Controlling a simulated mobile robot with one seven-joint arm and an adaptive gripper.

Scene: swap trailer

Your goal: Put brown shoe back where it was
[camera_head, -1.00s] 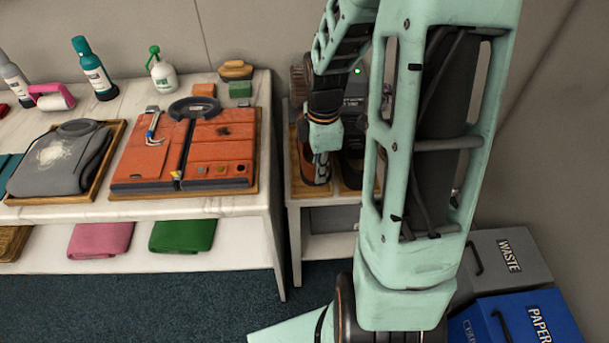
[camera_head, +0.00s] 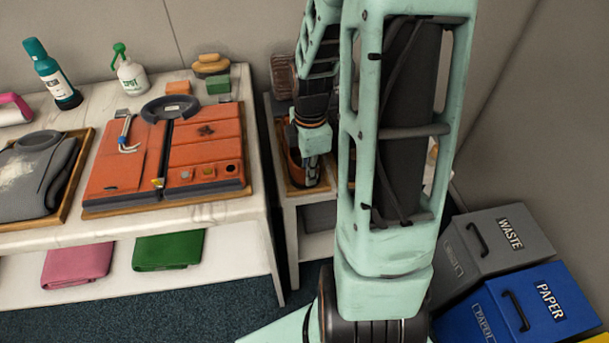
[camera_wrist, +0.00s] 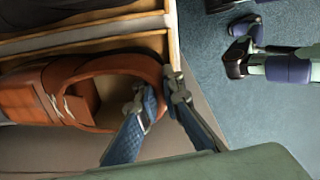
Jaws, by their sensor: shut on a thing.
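The brown shoe (camera_wrist: 88,75) lies in the wrist view with its opening toward my gripper (camera_wrist: 158,98). My gripper is shut on the shoe's heel rim, one finger inside the opening and one outside. In the head view the shoe (camera_head: 295,168) shows only in part, behind my gripper (camera_head: 310,178), over the small side table. A wooden tray (camera_wrist: 173,40) with a raised edge is right beside the shoe in the wrist view. Whether the shoe's sole touches the tray is hidden.
A white table (camera_head: 225,212) at left holds an orange folded garment (camera_head: 205,150) on a tray, bottles and small blocks. A brush (camera_head: 283,77) stands behind my gripper. Grey (camera_head: 490,250) and blue (camera_head: 535,308) bins stand at right. My arm hides part of the side table.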

